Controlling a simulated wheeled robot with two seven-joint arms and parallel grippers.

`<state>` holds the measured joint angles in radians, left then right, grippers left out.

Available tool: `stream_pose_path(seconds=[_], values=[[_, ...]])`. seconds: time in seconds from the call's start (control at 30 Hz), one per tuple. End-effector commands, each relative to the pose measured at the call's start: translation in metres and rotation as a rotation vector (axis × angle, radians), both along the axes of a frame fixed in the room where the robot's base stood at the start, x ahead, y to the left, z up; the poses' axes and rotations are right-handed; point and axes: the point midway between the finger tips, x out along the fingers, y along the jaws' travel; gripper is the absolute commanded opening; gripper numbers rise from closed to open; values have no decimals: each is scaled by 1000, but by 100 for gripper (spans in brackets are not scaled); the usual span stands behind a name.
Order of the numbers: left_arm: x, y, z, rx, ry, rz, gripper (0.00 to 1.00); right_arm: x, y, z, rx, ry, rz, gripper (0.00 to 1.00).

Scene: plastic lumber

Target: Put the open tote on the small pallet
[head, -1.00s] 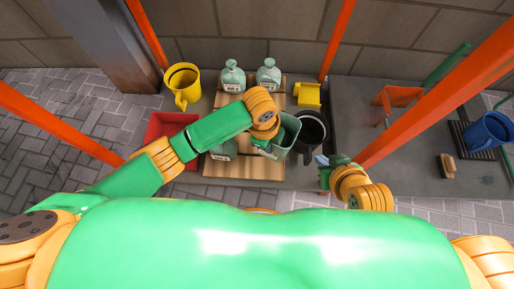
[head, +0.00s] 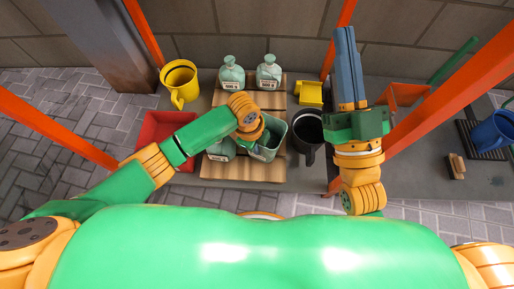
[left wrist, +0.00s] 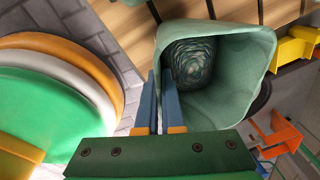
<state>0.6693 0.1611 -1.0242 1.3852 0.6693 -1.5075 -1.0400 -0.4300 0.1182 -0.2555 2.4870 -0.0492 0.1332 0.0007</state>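The open tote (head: 268,152) is grey-green and stands over the right front part of the small wooden pallet (head: 240,171). I cannot tell whether its base touches the slats. In the left wrist view the tote (left wrist: 240,50) shows its open mouth and a streaky dark patch at its inner bottom. My left gripper (left wrist: 160,80) is shut on the tote's near wall, one blue finger on each side. In the head view my left wrist covers part of the tote. My right gripper (head: 345,35) is empty, its blue fingers together, pointing to the back.
Two jugs (head: 231,75) (head: 268,72) stand at the pallet's back, and another (head: 221,150) at its front left. A black bucket (head: 306,130) stands close right of the tote. A red bin (head: 155,128), yellow jug (head: 180,80) and yellow scoop-like bin (head: 310,94) surround the pallet.

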Motion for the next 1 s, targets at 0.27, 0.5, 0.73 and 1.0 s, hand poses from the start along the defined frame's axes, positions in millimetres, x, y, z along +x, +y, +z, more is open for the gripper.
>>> stream_pose_path(seconds=[0.27, 0.5, 0.73, 1.0], values=[[0, -1, -6, -2, -2, -1, 0, -19, -1, 22, 35, -144, 14, 0], [0, -1, -8, -2, -1, 0, 0, -20, -1, 23, 38, -155, 15, 0], [0, 0, -9, -1, 0, 0, 34, -23, -1, 26, 42, -174, 17, 0], [0, 0, -9, -1, 0, 0, 34, -23, -1, 25, 41, -172, 17, 0]])
